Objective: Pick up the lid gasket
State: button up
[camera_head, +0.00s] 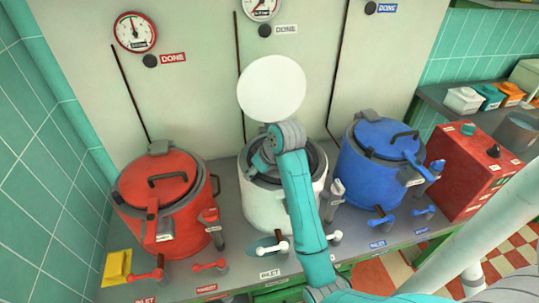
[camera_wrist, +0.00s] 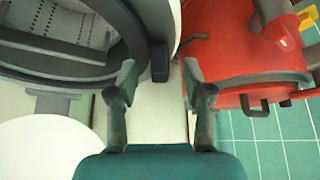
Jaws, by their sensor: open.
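No loose ring that I can surely call the lid gasket shows. A dark grey ring (camera_wrist: 132,28) lines the mouth of the open white kettle (camera_head: 257,200); I cannot tell whether it is the gasket. A flat dark teal round piece (camera_head: 262,247) lies on the bench before this kettle, partly hidden by a white tap. The white lid (camera_head: 272,88) stands raised behind the kettle, and its disc shows in the wrist view (camera_wrist: 45,150). My gripper (camera_wrist: 160,85) is open and empty near the kettle's rim, on the red kettle's side. In the head view my arm hides it.
The closed red kettle (camera_head: 162,205) stands left and the closed blue kettle (camera_head: 375,165) right. Taps line the bench front. A yellow pad (camera_head: 117,267) lies front left. A red box (camera_head: 472,170) stands right, below a shelf (camera_head: 440,97) with small containers.

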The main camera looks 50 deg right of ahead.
jog(key=shift+w+f, duration=0.25)
jog(key=shift+f, duration=0.25)
grip_shut()
jog(key=shift+r, duration=0.1)
